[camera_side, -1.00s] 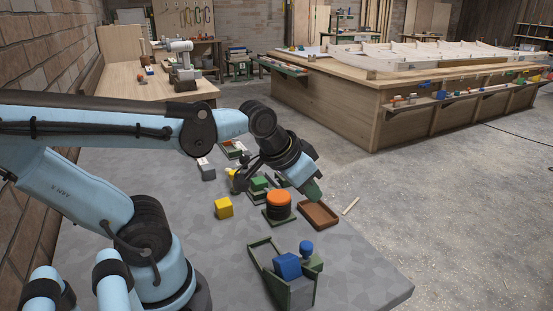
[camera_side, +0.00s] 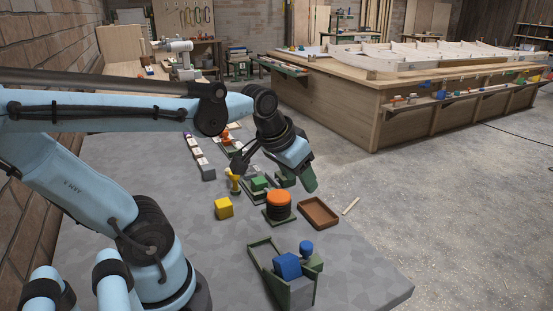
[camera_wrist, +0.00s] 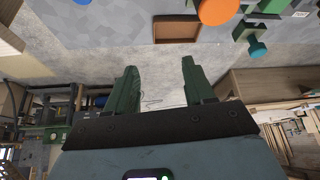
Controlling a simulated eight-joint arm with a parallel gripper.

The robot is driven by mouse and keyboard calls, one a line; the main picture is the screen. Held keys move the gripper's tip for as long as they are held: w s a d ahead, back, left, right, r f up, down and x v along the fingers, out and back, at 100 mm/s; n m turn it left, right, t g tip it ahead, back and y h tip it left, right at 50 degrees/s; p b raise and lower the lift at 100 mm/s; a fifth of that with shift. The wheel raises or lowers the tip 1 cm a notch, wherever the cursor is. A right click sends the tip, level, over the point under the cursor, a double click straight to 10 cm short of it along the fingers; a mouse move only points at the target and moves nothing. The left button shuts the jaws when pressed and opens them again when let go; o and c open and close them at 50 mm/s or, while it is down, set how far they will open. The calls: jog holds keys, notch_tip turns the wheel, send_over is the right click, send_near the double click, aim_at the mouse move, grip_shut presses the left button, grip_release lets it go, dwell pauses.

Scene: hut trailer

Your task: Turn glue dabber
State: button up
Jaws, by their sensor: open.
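I cannot tell for certain which thing is the glue dabber. A black cylinder with an orange top (camera_side: 279,204) stands upright on a green base in the side view; its orange disc (camera_wrist: 218,10) shows at the top of the wrist view. A green piece with a teal round end (camera_wrist: 258,48) lies to the right of that disc in the wrist view. My gripper (camera_side: 309,184) hangs above and behind the orange-topped cylinder, apart from it. In the wrist view my gripper (camera_wrist: 160,78) has its two green fingers spread, with nothing between them.
A shallow brown tray (camera_side: 319,212) lies right of the cylinder and also shows in the wrist view (camera_wrist: 176,29). A yellow cube (camera_side: 223,208) sits left. A green-walled holder with a blue block (camera_side: 287,265) and a blue knob (camera_side: 306,247) stand in front. The grey table's front left is clear.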

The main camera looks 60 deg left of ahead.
jog(key=a+n+g, duration=0.1)
jog(key=a, duration=0.4)
jog(key=a+r+n+g, duration=0.1)
jog(key=a+n, duration=0.1)
jog(key=a, duration=0.3)
jog(key=s+a+r+n+g, duration=0.1)
jog(key=a+n, duration=0.1)
jog(key=a, duration=0.3)
jog(key=shift+a+g, duration=0.1)
jog(key=shift+g, duration=0.2)
jog(key=n+g+h, duration=0.1)
jog(key=n+g, duration=0.1)
jog(key=n, duration=0.2)
send_over(232, 176)
jog(key=w, duration=0.1)
jog(key=f, duration=1.2)
jog(key=shift+a+f, duration=0.15)
jog(key=shift+a, duration=0.25)
grip_shut()
